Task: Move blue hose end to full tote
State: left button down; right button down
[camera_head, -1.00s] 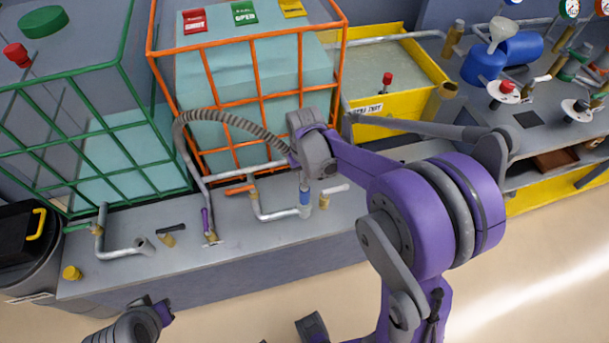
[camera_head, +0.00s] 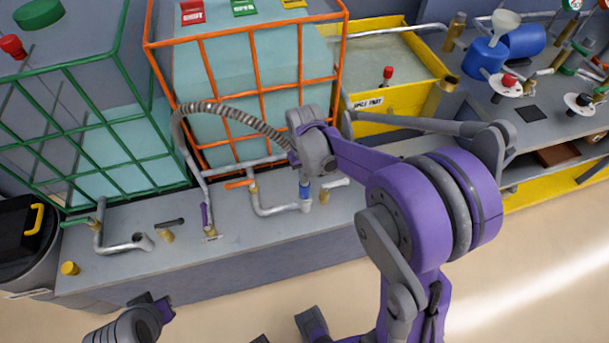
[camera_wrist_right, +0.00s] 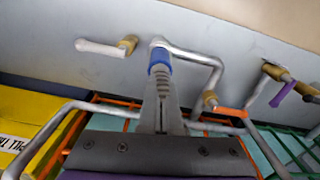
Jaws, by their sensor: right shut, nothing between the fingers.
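A blue collar (camera_head: 305,189), which looks like the blue hose end, stands upright at the end of a silver pipe (camera_head: 272,211) in front of the orange-caged tote (camera_head: 205,75). That tote is teal nearly to its top. My right gripper (camera_wrist_right: 161,78) is shut and empty, its fingers close by the blue collar (camera_wrist_right: 159,57); whether they touch is unclear. A ribbed grey hose (camera_head: 240,116) arches from the left and disappears behind my right wrist, so its join to the collar is hidden. The green-caged tote (camera_head: 120,125) shows teal in its lower part.
A yellow tank (camera_head: 425,65) stands right of the orange cage. An open-ended pipe (camera_head: 122,246) and a purple-handled valve (camera_head: 206,215) sit on the grey bench (camera_head: 215,250). The bench front is mostly clear.

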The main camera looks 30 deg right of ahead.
jog(key=shift+r+p, duration=0.75)
jog(key=shift+r, duration=0.7)
notch_tip(320, 180, up, 11)
jog(key=shift+f+p, duration=0.2)
jog(key=shift+p, duration=0.2)
